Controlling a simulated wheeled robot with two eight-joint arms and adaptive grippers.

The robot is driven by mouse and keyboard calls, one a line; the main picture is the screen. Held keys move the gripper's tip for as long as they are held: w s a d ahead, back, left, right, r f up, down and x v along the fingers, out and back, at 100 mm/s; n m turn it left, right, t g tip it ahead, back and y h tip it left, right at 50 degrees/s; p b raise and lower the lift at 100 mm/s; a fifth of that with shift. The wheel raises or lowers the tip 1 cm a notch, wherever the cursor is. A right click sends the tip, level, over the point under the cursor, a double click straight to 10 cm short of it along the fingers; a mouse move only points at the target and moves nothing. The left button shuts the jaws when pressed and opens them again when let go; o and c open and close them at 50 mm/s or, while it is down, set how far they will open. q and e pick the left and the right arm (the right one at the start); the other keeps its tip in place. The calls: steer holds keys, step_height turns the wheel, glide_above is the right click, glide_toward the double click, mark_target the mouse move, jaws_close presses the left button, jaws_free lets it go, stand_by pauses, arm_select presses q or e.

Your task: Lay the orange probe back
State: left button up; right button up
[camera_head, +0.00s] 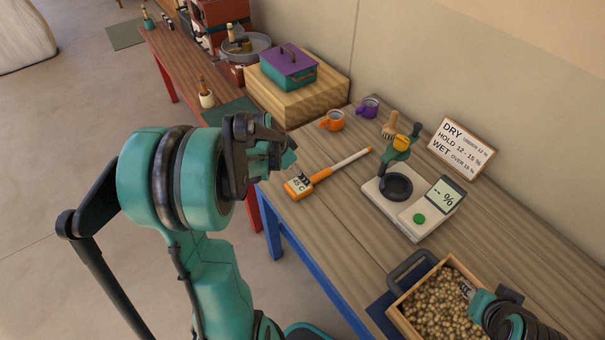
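The orange probe (321,176) lies along the wooden table's left part, its pale rod pointing up and right. Its square head reads 45 C. My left gripper (300,176) is at the head end, with a dark fingertip right against or just over the probe. The arm hides most of the fingers, so I cannot tell whether they grip it or whether the probe is lifted. My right gripper (466,288) is at the lower right, its tip at the beans in a wooden box (406,317). Its finger opening is unclear.
A white meter (390,206) with a dark round cup and a blank-reading % display stands right of the probe. A DRY/HOLD/WET sign (461,149) stands behind it. Orange (332,121) and purple (367,108) mugs stand at the back.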

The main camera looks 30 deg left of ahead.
arm_select(q)
steer(key=s+d+r+n+t+y, duration=0.1)
steer(key=s+d+r+n, duration=0.1)
steer(key=s+d+r, duration=0.3)
steer(key=s+d+r+n+t, duration=0.1)
steer(key=s+d+r+n, duration=0.1)
steer(key=s+d+r, duration=0.3)
steer(key=s+d, duration=0.3)
steer(key=d, duration=0.4)
steer(key=shift+s+d+r+n+t+y+p, duration=0.3)
steer(key=shift+s+r+t+y+p, duration=0.05)
steer(key=shift+t+y, duration=0.05)
step_height(320, 180, down, 4)
steer(key=b, duration=0.3)
steer(key=shift+r, duration=0.25)
